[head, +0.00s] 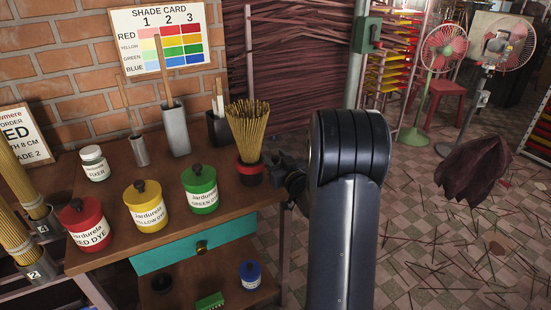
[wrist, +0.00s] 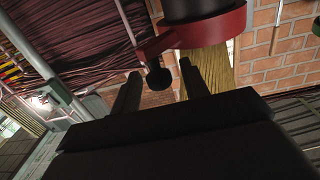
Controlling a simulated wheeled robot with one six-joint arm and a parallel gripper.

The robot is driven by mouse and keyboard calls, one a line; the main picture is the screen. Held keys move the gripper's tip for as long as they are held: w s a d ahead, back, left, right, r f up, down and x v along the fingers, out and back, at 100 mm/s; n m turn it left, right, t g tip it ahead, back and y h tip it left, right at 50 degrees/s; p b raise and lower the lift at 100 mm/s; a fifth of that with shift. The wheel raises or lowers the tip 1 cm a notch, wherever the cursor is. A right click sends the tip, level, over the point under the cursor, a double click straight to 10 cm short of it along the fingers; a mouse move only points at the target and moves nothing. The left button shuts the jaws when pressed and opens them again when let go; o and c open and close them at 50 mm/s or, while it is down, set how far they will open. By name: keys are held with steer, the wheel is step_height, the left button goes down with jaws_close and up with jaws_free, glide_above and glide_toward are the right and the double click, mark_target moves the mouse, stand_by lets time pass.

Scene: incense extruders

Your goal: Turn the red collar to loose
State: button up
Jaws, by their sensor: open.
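The red collar (head: 250,168) circles a dark cup holding a bundle of tan sticks (head: 247,130) at the right end of the wooden table. In the wrist view the red collar (wrist: 205,33) has a side arm ending in a black knob (wrist: 158,78). My gripper (head: 277,163) is just right of the collar, at the table's edge. In the wrist view my gripper (wrist: 160,72) is open, and the knob appears between its two fingers, without visible grip. Whether a finger touches the knob I cannot tell. My arm hides the area right of the collar in the head view.
Red (head: 85,224), yellow (head: 146,206) and green (head: 200,189) dye jars stand left of the collar. A black cup (head: 218,128) and grey cups stand behind. The brick wall and shade card (head: 160,38) are at the back.

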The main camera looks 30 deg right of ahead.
steer(key=shift+w, duration=0.2)
steer(key=shift+c, duration=0.2)
jaws_close()
